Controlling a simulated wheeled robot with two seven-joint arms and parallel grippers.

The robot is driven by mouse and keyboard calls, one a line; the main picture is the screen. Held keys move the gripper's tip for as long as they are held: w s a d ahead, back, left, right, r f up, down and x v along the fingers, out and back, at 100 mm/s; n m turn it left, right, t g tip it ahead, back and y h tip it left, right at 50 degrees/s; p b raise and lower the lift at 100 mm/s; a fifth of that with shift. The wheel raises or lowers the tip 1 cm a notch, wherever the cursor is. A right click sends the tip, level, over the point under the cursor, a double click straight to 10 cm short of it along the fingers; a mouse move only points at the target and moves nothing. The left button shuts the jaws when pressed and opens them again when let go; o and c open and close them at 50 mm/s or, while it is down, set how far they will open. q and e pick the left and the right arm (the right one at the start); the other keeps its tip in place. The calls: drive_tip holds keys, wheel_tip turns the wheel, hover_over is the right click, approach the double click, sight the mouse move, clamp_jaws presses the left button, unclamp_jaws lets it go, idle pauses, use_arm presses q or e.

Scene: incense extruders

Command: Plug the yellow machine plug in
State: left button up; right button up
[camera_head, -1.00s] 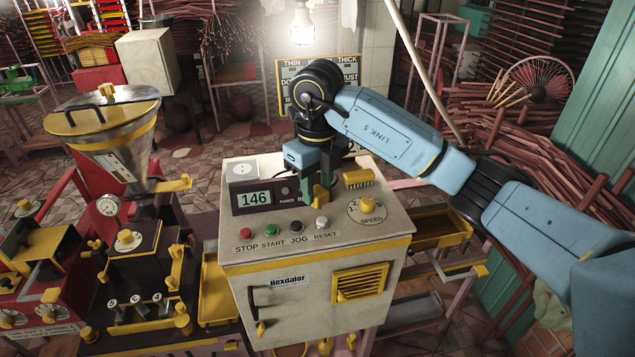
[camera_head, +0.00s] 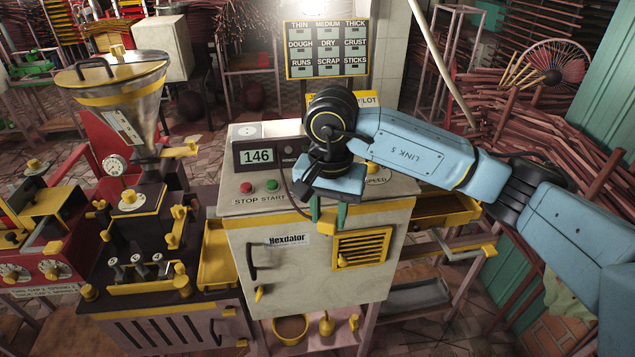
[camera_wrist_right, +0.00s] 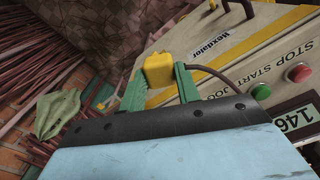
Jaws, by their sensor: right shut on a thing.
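The yellow plug (camera_head: 328,217) is held between the green fingertips of my right gripper (camera_head: 328,212), in front of the upper edge of the cream Hexdator machine's (camera_head: 300,280) front face. In the right wrist view the plug (camera_wrist_right: 158,69) sits between the green fingers (camera_wrist_right: 160,85), and a dark cable (camera_wrist_right: 210,72) runs from beside it to the right. A white socket plate (camera_head: 247,131) lies on the machine's top at the back left, apart from the plug. My right wrist hides part of the control panel. My left gripper is not in view.
The black-and-yellow extruder with its steel hopper (camera_head: 120,95) stands at the left. Red (camera_head: 245,187) and green (camera_head: 271,185) buttons are on the panel's front. A yellow tray (camera_head: 450,210) is at the right. The space before the machine's front looks clear.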

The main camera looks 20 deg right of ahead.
sight(330, 234)
drive_tip(key=f+n, duration=0.1)
drive_tip(key=n, duration=0.1)
drive_tip(key=s+f+n+b, duration=0.1)
drive_tip(key=n, duration=0.1)
drive_tip(key=shift+s+a, duration=0.1)
drive_tip(key=shift+a, duration=0.1)
use_arm(q)
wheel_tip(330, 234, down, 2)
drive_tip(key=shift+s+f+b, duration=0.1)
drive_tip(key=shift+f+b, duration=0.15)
drive_tip(key=shift+b, duration=0.2)
use_arm(e)
drive_tip(key=n, duration=0.2)
drive_tip(key=f+n, duration=0.1)
drive_tip(key=n, duration=0.1)
drive_tip(key=shift+s+a+f, duration=0.15)
drive_tip(key=shift+s+f, duration=0.05)
drive_tip(key=shift+s, duration=0.2)
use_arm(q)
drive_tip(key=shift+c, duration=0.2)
